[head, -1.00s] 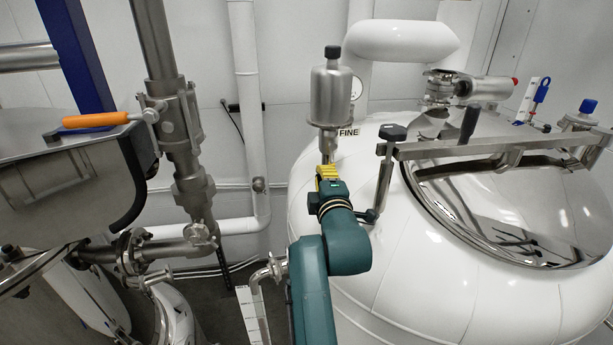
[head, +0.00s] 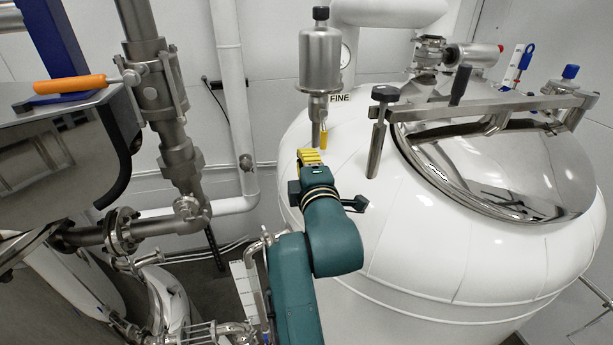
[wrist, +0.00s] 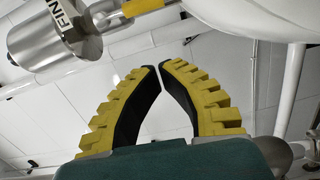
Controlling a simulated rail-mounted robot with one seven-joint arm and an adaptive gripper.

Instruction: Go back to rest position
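My gripper (head: 309,156) is in front of the white tank (head: 440,265), just below a steel cup-shaped vessel (head: 320,60). In the wrist view, the two yellow-and-black fingers of my gripper (wrist: 159,67) curve together until their tips almost meet, with only a narrow empty gap. Nothing is held. A yellow valve handle (head: 323,138) hangs on the pipe under the steel vessel, apart from the fingertips. The yellow handle (wrist: 142,8) also shows at the top of the wrist view, beyond the fingers.
A steel clamp post (head: 378,140) and the tank's shiny lid (head: 490,165) are to the right. Steel pipework (head: 165,110) and an orange handle (head: 70,84) are to the left. A gap with a white pipe (head: 230,110) behind it lies between.

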